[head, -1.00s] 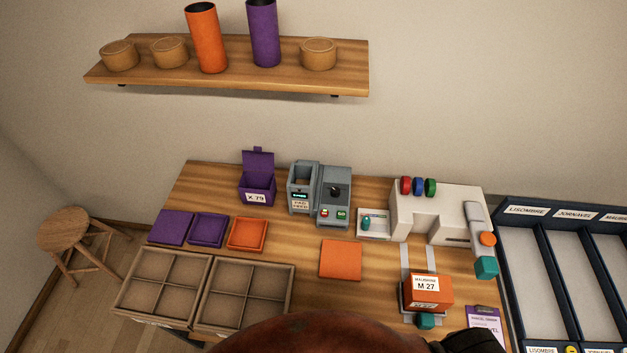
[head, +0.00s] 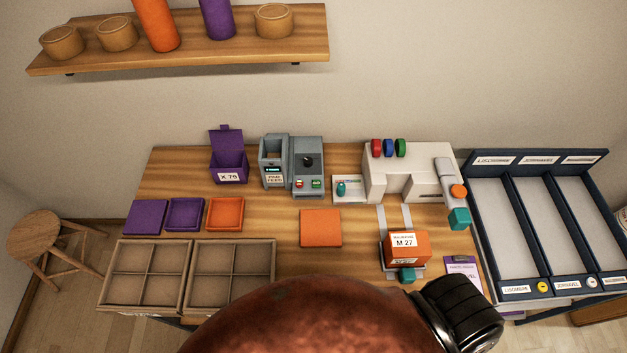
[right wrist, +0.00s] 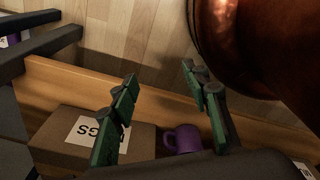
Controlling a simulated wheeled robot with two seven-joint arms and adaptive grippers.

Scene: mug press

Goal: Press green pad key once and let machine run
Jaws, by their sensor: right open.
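The grey machine (head: 291,160) with a pad feed label stands at the back of the table in the head view. Its front panel has a green key (head: 317,183) at the right, a red key (head: 299,184) at the left and a black knob above. My right gripper (right wrist: 158,78) shows in the right wrist view with green-padded fingers spread apart and nothing between them. It is away from the keys, with a purple mug (right wrist: 182,139) and a labelled cardboard box (right wrist: 85,137) below in that view. My left gripper is not in view.
A white press (head: 415,172) stands right of the grey machine, with an orange M 27 box (head: 407,247) before it. An orange pad (head: 320,228) and divided trays (head: 146,276) lie on the table. A blue rack (head: 540,222) stands at the right, a stool (head: 48,240) left.

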